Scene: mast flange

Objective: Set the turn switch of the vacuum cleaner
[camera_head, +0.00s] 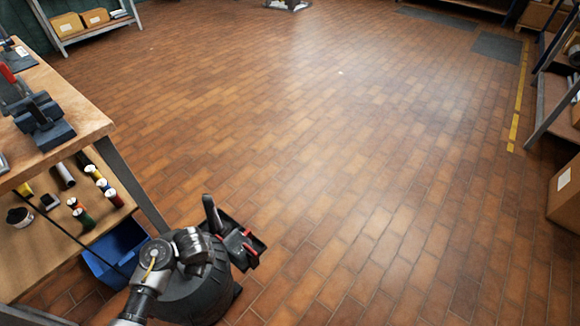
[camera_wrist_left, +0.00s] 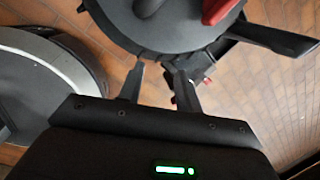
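The vacuum cleaner (camera_head: 195,300) is a dark round drum on the floor at the lower middle of the head view, partly hidden by my left arm. A black bar and a black box with red parts (camera_head: 240,243) stick out at its side. In the left wrist view, the vacuum cleaner's round dark top (camera_wrist_left: 135,35) fills the upper middle, with a red part (camera_wrist_left: 220,8) cut off by the top edge. I cannot tell which part is the turn switch. My left gripper (camera_wrist_left: 158,68) is open and empty, its fingertips near the rim of that top. My right gripper is not in view.
A wooden workbench (camera_head: 85,95) with tools stands at the left, with spools on its lower shelf and a blue bin (camera_head: 118,250) below. Shelving with boxes (camera_head: 565,190) lines the right edge. The tiled floor in the middle is clear.

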